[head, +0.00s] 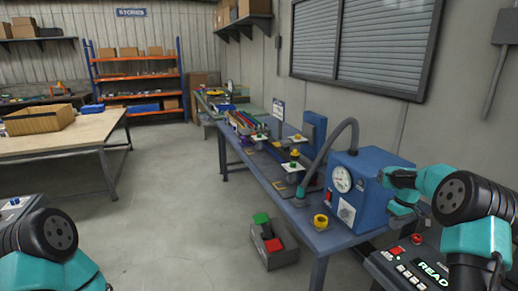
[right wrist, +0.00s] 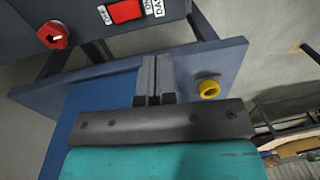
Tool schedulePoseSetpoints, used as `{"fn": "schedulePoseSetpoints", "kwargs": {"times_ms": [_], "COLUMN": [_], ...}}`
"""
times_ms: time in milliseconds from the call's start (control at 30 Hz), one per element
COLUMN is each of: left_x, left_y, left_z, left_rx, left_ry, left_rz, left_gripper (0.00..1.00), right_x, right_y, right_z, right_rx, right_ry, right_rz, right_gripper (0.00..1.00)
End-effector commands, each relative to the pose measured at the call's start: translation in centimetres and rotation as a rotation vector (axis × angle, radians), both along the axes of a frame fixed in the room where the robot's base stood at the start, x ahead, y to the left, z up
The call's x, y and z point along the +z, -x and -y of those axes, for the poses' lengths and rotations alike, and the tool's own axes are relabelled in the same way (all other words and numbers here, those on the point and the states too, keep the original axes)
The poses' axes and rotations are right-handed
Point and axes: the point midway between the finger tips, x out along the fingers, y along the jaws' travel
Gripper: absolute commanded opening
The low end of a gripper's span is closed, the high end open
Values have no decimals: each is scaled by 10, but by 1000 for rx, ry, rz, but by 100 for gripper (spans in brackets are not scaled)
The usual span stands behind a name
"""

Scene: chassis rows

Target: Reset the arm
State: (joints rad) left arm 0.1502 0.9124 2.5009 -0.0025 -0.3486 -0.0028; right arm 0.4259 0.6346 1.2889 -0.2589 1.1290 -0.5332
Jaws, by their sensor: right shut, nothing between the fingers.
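My right arm, teal and black, comes in from the right in the head view. Its gripper (head: 386,178) is in front of the blue machine box (head: 358,205) with a round gauge. In the right wrist view the two grey fingers of the right gripper (right wrist: 154,78) are together with nothing between them. They are above the blue bench surface, apart from a yellow ring (right wrist: 208,88) to their right. My left arm shows only as a teal and black joint at the lower left of the head view; its gripper is out of the picture.
A control panel (head: 410,268) with lit "READ" lettering is at lower right. The blue bench (head: 300,208) carries a grey hose and several small parts. A grey bin (head: 272,249) with red and green pieces stands on the floor. The floor (head: 175,190) between bench and wooden table is clear.

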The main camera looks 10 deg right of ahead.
Motion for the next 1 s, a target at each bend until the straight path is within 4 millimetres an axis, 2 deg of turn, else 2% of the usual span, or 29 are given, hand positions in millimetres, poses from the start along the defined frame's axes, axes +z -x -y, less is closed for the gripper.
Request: {"fn": "schedulePoseSetpoints", "kwargs": {"times_ms": [133,267,400,467,567,700,767,900,1000], "left_x": [0,0,0,0,0,0,0,0,0], "left_y": [0,0,0,0,0,0,0,0,0], "left_z": [0,0,0,0,0,0,0,0,0], "left_rx": [0,0,0,0,0,0,0,0,0], "left_ry": [0,0,0,0,0,0,0,0,0], "left_rz": [0,0,0,0,0,0,0,0,0], "left_gripper": [43,43,43,43,43,43,43,43,43], "right_x": [-58,-113,-167,-187,-219,-254,-265,-281,-285], "right_y": [-6,-2,15,27,52,100,123,181,218], "right_z": [-50,-105,-166,-192,-236,-292,-313,-353,-372], "right_rx": [-3,-24,-59,-78,-115,-176,-204,-273,-315], "right_ry": [-42,-87,-136,-155,-187,-223,-235,-252,-256], "right_rz": [12,27,38,40,39,31,26,12,3], "right_gripper": [0,0,0,0,0,0,0,0,0]}}
